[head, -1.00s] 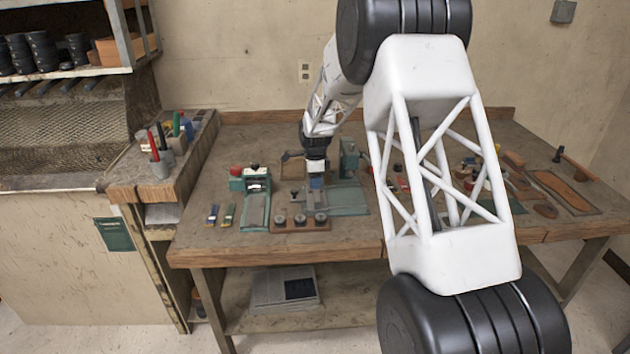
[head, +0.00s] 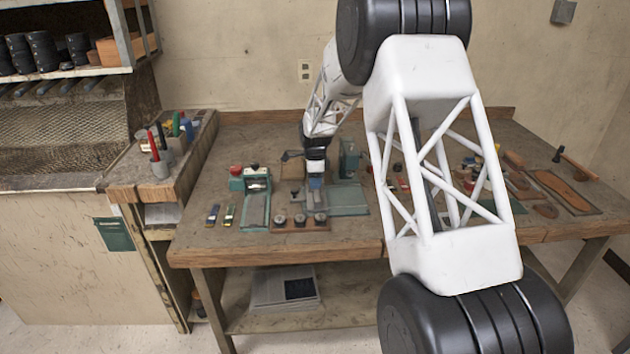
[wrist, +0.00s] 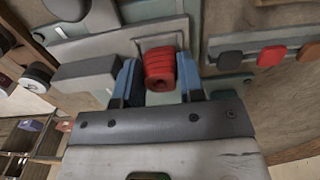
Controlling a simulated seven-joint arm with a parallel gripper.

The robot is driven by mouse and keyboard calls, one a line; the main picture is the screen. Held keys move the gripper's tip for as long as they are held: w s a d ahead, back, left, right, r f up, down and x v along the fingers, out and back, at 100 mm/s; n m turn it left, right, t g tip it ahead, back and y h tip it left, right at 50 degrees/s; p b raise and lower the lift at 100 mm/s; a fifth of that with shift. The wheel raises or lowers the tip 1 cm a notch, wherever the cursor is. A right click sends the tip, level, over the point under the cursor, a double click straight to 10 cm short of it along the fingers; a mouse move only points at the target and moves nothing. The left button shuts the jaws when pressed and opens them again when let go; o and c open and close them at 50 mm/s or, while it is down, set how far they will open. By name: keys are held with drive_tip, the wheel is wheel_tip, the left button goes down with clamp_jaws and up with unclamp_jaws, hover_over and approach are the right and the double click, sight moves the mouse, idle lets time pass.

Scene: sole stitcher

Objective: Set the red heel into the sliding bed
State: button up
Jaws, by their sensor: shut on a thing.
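The red heel (wrist: 160,68) is a ribbed, rounded red block in the wrist view, between the two blue fingers of my gripper (wrist: 160,80). My gripper is shut on it. Behind the heel is a grey plate (wrist: 105,45) on a green base, which looks like the sliding bed; I cannot tell whether the heel touches it. In the head view my gripper (head: 316,184) is low over the bench, at the left edge of a flat green plate (head: 348,200). The heel cannot be made out there.
A green machine with a red knob (head: 236,171) and a rail stands left of my gripper. A wooden block with several round dark pieces (head: 285,227) lies in front. A green upright (head: 349,160) stands just right.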

drive_tip(key=shift+f, duration=0.45)
drive_tip(key=o, duration=0.6)
drive_tip(key=shift+o, duration=0.2)
wheel_tip(320, 180, up, 11)
idle(1.5)
idle(0.4)
